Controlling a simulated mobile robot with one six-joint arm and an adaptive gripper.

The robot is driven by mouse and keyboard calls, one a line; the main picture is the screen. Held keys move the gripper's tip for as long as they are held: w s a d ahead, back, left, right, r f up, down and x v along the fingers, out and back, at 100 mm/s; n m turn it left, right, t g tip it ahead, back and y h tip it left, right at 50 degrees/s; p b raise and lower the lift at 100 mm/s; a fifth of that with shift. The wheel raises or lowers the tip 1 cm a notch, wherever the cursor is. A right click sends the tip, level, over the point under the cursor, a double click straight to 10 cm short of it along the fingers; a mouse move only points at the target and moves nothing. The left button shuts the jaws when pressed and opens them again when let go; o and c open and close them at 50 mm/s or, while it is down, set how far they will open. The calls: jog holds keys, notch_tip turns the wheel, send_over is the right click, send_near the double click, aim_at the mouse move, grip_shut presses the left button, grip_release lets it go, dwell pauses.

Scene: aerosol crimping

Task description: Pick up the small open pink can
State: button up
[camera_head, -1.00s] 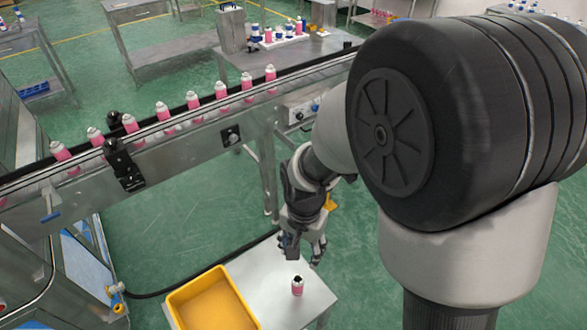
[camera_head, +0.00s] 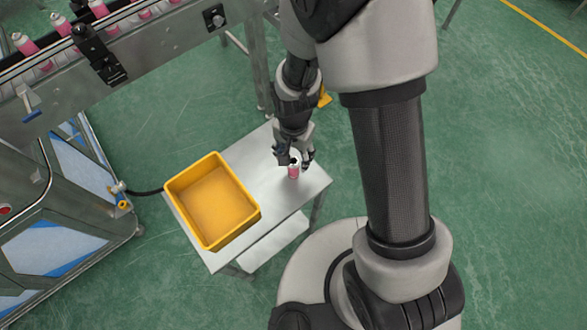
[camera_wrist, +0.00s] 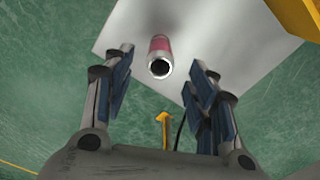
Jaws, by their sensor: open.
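The small open pink can (camera_head: 294,172) stands upright on a small metal table (camera_head: 226,143), near its right end. In the wrist view the can (camera_wrist: 160,56) shows its dark open mouth and pink side, centred between the fingers and a little beyond their tips. My gripper (camera_head: 294,157) is just behind and above the can in the head view. In the wrist view my gripper (camera_wrist: 162,66) is open, with one finger pair on each side of the can and a gap to each. It holds nothing.
A yellow bin (camera_head: 213,201) stands on the left part of the table; its corner (camera_wrist: 297,16) shows at the wrist view's top right. A conveyor (camera_head: 140,50) with several pink cans runs across the upper left. A metal cabinet (camera_head: 62,222) stands at left.

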aim_at(293, 162)
notch_tip(293, 162, down, 5)
jog(key=shift+r+b, duration=0.1)
jog(key=shift+b, duration=0.85)
jog(key=shift+c, duration=0.3)
jog(key=c, duration=0.9)
